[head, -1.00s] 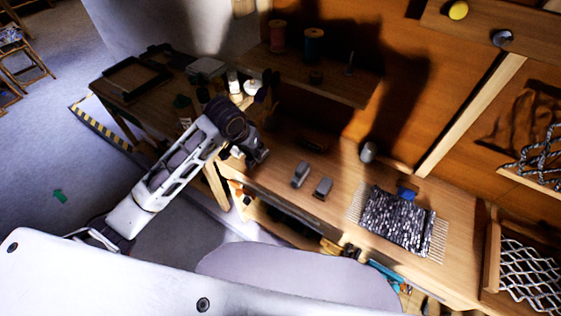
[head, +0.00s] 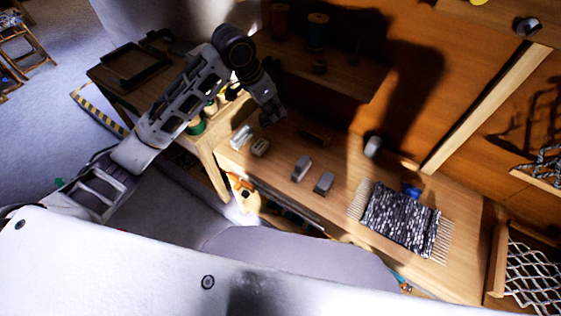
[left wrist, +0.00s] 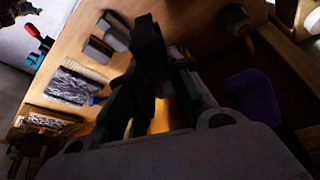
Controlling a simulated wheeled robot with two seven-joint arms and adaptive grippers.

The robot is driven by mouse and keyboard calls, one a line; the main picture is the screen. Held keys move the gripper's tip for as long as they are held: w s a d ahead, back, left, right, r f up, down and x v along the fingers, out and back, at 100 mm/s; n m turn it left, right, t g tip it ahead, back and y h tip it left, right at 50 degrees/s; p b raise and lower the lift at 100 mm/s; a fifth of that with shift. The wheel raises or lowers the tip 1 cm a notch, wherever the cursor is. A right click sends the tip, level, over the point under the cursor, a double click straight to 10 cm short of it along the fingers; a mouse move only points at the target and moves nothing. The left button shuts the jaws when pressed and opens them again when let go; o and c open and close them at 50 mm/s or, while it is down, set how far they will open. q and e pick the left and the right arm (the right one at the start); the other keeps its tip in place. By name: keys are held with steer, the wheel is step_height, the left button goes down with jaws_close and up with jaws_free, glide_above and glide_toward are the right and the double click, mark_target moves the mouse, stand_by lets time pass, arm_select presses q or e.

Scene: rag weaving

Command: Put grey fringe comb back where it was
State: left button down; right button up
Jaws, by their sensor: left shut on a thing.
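My left gripper (head: 272,112) hangs above the back left part of the wooden bench (head: 285,205), fingers downward. In the left wrist view its dark fingers (left wrist: 155,95) are closed around a dark, shadowed piece (left wrist: 148,45), which I take to be the grey fringe comb. Its colour and teeth cannot be made out there. In the head view the held piece is hardly distinguishable from the fingers. My right gripper is in neither view.
Two pale pieces (head: 241,136) lie at the bench's left end. Two grey blocks (head: 301,168) stand mid-bench. A grey roll (head: 372,147) stands at the back. A grey woven rag piece (head: 400,218) lies right, beside a blue item (head: 411,191). A shelf (head: 330,80) carries spools.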

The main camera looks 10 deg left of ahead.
arm_select(q)
step_height(320, 180, up, 8)
steer(key=d+m+g+b, duration=0.1)
steer(key=d+m, duration=0.1)
steer(key=m, duration=0.2)
steer(key=shift+s+r+h, duration=0.15)
steer(key=shift+s+h, duration=0.1)
steer(key=shift+h, duration=0.15)
step_height(320, 180, down, 24)
steer(key=p, duration=0.1)
stand_by(0.9)
steer(key=shift+f, duration=2)
steer(key=shift+f, duration=0.1)
steer(key=c, duration=1.3)
jaws_free()
